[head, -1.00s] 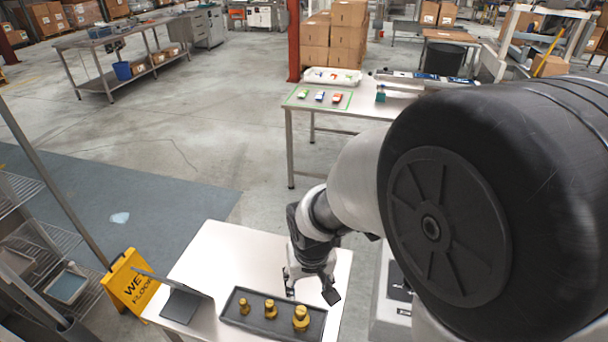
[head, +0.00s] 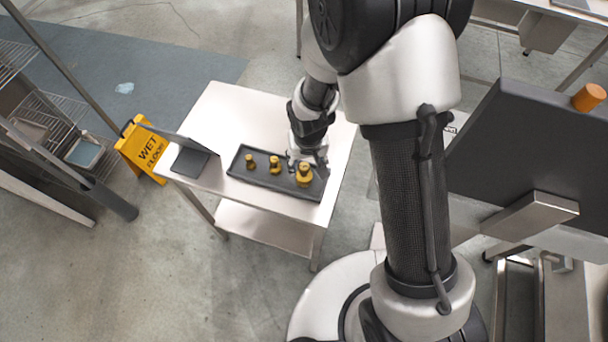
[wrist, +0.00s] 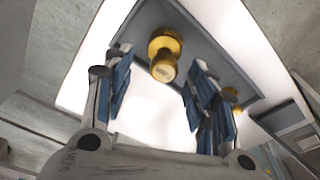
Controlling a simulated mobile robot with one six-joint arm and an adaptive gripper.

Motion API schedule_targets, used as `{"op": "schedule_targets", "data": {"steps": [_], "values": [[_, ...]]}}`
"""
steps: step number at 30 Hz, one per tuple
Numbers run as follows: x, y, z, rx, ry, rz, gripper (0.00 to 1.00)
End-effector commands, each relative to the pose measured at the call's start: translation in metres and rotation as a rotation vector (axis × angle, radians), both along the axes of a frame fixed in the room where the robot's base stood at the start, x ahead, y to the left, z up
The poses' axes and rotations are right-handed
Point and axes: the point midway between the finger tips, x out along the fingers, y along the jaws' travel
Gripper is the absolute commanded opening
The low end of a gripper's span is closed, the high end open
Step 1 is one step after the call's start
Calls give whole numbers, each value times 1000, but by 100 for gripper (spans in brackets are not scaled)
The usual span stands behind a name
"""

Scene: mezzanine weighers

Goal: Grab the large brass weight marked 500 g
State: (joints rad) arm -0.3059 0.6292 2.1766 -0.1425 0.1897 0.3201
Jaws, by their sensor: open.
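Three brass weights stand in a row in a dark tray (head: 289,182) on a small steel table. The largest weight (head: 304,175) is at the right end, and the medium weight (head: 275,166) and small weight (head: 250,162) are to its left. My gripper (head: 309,163) is open, just behind and above the largest weight. In the wrist view, a brass weight (wrist: 164,50) shows ahead, between my two blue-padded fingers (wrist: 158,78), with gaps on both sides. Another weight (wrist: 232,95) is partly hidden behind the right finger. No marking is legible.
A dark flat device with a raised panel (head: 190,160) stands left of the tray. A yellow wet-floor sign (head: 147,152) and wire shelving (head: 75,120) are farther left. The table top (head: 235,108) behind the tray is clear.

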Motion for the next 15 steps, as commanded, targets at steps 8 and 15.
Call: {"op": "schedule_targets", "data": {"steps": [8,15], "values": [[4,6,-40,-2,2,2,52],[7,6,-51,0,0,2,52]]}}
